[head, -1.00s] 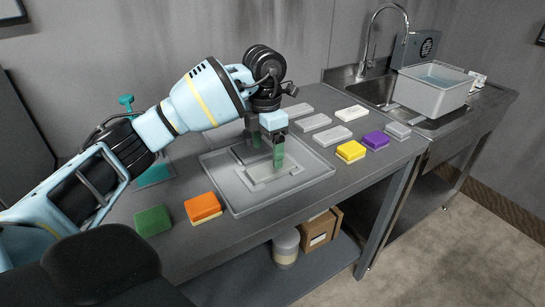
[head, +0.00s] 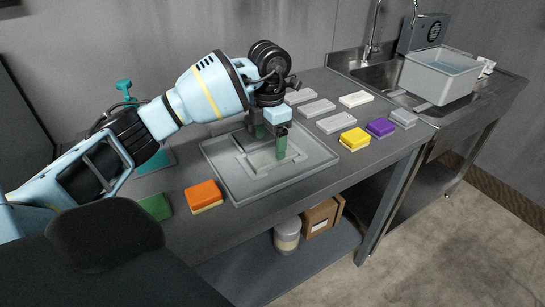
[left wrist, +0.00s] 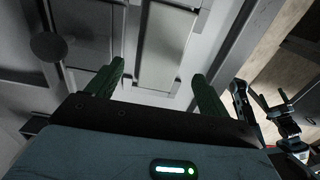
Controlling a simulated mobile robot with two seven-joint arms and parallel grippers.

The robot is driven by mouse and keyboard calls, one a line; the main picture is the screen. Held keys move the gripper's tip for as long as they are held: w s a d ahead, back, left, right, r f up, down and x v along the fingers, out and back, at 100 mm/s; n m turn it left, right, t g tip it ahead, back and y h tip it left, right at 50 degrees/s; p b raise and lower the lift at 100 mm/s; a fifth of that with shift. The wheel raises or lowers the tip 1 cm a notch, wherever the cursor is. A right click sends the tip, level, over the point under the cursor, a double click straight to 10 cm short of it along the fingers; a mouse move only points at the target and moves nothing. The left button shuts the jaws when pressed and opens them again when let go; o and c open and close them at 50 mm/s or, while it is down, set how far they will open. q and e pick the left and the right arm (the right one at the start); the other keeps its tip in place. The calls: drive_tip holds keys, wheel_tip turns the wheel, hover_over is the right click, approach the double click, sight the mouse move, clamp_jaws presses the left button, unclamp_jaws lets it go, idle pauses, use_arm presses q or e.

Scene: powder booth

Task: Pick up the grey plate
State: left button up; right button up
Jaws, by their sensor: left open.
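A grey plate (head: 262,164) lies flat in a wide grey tray (head: 310,173) on the workbench. My left gripper (head: 270,145) is over the tray, pointing down, with its two green fingers apart. In the left wrist view the plate (left wrist: 160,45) shows as a pale panel between and beyond the open fingers of the gripper (left wrist: 157,85). Nothing is held. I cannot tell whether the fingertips touch the plate. Part of the plate is hidden by a finger in the head view.
An orange sponge (head: 203,195) and a green one (head: 155,207) lie left of the tray. Yellow (head: 354,140) and purple (head: 380,127) sponges and several pale blocks (head: 337,122) lie to its right. A sink with a grey tub (head: 438,77) stands farther right.

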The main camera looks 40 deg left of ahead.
sight(273, 154)
use_arm(q)
drive_tip(key=f, duration=0.4)
drive_tip(key=shift+w+d, duration=0.2)
drive_tip(key=shift+w, duration=0.1)
drive_tip(key=c, duration=1.3)
drive_tip(key=shift+c, duration=0.2)
drive_tip(key=shift+r, duration=0.15)
drive_tip(key=shift+r, duration=0.3)
drive_tip(key=r, duration=0.1)
drive_tip(key=d+r, duration=0.1)
drive_tip(key=shift+s+r, duration=0.15)
drive_tip(key=shift+r, duration=0.2)
drive_tip(key=s+d, duration=0.3)
drive_tip(key=d, duration=0.4)
drive_tip(key=s+d+r, duration=0.1)
drive_tip(key=s+d, duration=0.1)
drive_tip(key=d, duration=0.5)
drive_tip(key=shift+s+r+b, duration=0.2)
drive_tip(key=shift+s+b, duration=0.2)
